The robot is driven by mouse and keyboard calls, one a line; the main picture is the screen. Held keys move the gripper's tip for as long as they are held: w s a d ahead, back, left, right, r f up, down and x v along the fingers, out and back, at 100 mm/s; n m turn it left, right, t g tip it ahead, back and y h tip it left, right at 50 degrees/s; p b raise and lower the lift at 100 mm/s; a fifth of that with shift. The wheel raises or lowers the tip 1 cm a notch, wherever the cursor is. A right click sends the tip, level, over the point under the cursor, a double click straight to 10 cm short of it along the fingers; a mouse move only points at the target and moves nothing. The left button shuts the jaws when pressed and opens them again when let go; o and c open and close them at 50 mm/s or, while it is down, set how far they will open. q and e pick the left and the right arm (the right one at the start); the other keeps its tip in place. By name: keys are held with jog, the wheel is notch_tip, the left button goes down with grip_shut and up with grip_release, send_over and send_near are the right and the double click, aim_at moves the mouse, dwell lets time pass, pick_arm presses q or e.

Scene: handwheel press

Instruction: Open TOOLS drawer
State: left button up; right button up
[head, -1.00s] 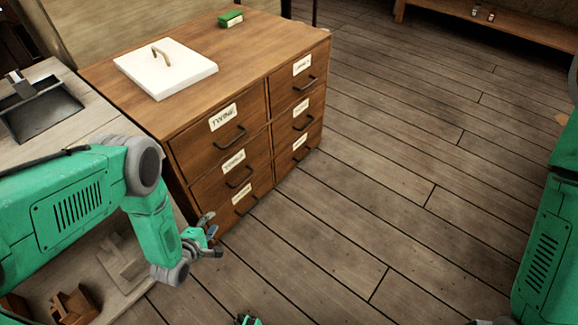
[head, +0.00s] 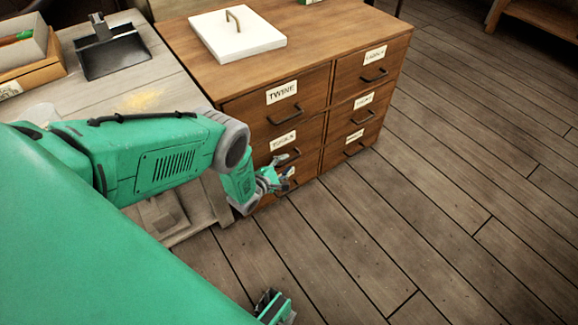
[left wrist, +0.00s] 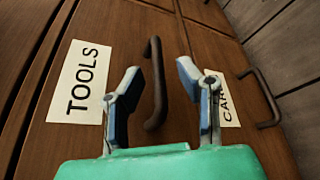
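The wooden cabinet (head: 330,62) has two columns of labelled drawers. The TOOLS drawer (left wrist: 137,122) is shut, on the left below the TWINE drawer (head: 318,90). Its white label (left wrist: 80,82) reads TOOLS in the left wrist view. Its dark bar handle (left wrist: 155,85) lies between and just beyond my left fingertips, with no clear contact. My left gripper (head: 287,167) is open and empty in front of this drawer and hides part of it; it also shows in the left wrist view (left wrist: 157,84). A dark and green part of mine at the bottom edge may be the right gripper, mostly cut off.
A white lidded slab (head: 235,36) lies on the cabinet top. A workbench (head: 140,75) with a dustpan (head: 108,55) stands to the left, close to my left arm. Another drawer handle (left wrist: 262,98) is near, at the right. The plank floor (head: 440,190) is clear.

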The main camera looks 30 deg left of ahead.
pick_arm(q)
jog(key=shift+b+x, duration=0.35)
jog(key=shift+x, duration=0.75)
